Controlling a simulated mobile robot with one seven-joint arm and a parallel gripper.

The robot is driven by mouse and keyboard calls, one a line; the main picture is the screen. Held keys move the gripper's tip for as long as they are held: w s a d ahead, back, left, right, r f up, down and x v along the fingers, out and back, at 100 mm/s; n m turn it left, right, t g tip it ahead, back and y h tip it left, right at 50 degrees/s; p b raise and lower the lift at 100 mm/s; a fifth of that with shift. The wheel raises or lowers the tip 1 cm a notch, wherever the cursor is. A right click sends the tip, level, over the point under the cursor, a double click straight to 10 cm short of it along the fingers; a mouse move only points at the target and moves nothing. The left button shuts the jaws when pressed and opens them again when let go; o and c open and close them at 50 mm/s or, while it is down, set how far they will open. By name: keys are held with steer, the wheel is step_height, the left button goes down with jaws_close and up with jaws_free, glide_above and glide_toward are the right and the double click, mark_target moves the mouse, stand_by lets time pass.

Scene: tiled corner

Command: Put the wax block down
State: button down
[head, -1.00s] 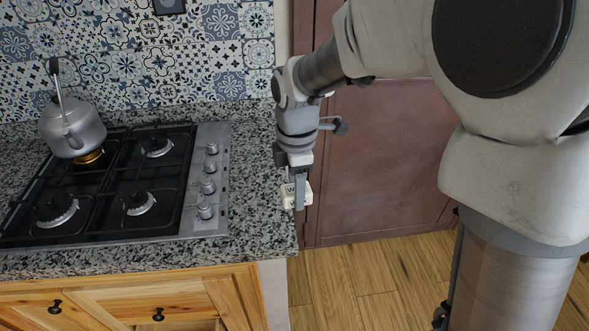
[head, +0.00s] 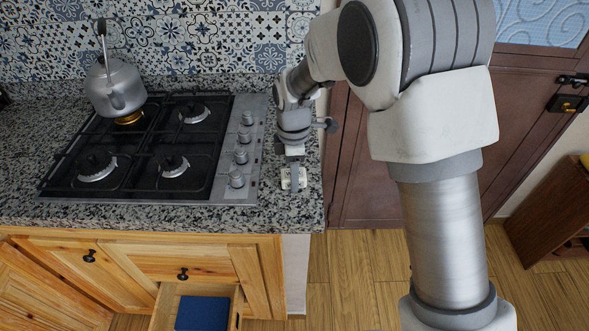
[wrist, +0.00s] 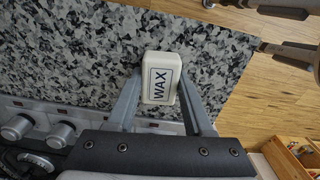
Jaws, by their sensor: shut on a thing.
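The wax block (wrist: 161,78) is a small off-white block with a dark-bordered label reading "WAX". My gripper (wrist: 162,98) is shut on it, with one grey finger along each side. In the head view the wax block (head: 293,179) shows at the lower end of my gripper (head: 296,180), over the right end of the speckled granite counter (head: 262,215). In the wrist view the granite (wrist: 75,55) lies behind the block. I cannot tell whether the block touches the counter or hangs just above it.
A gas stove (head: 150,150) with knobs along its right side is left of my gripper. A metal kettle (head: 115,88) stands on its back left burner. Below, an open drawer (head: 238,305) holds a blue item (head: 202,313). Bare granite is narrow between stove and counter edge.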

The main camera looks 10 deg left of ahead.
steer(key=shift+f, duration=0.2)
steer(key=shift+c, duration=1.5)
jaws_free()
step_height(320, 180, up, 18)
steer(key=p, duration=0.1)
steer(key=shift+f, duration=0.25)
steer(key=shift+d, duration=0.2)
